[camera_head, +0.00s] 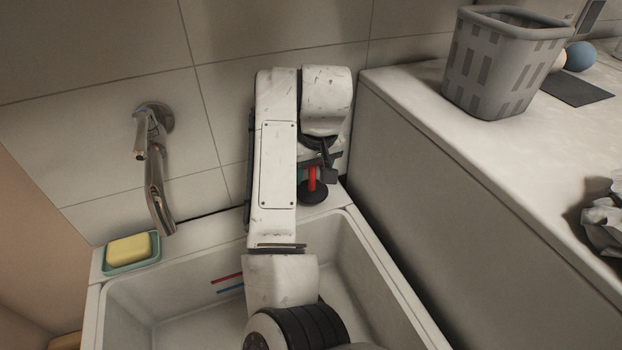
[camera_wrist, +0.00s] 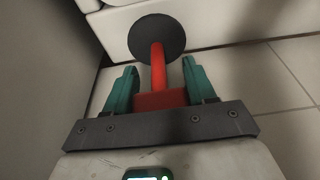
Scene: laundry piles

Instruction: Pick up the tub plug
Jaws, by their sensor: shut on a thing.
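The tub plug (camera_head: 313,193) has a black disc and a red handle. In the head view it shows at the back right corner of the sink, over the rear ledge, partly hidden by my arm. In the wrist view the plug's black disc (camera_wrist: 158,36) points away from my gripper (camera_wrist: 159,72), with the red stem between the two teal fingers. My gripper (camera_head: 322,174) is shut on the plug's red handle. I cannot tell whether the disc touches the ledge or hangs just above it.
A white sink (camera_head: 400,297) lies under my arm, with a red and a blue strip inside. A metal tap (camera_head: 155,180) and a yellow sponge (camera_head: 129,249) on a teal dish are left. A counter (camera_head: 420,100) at right bears a grey basket (camera_head: 500,65) and crumpled cloth (camera_head: 603,220).

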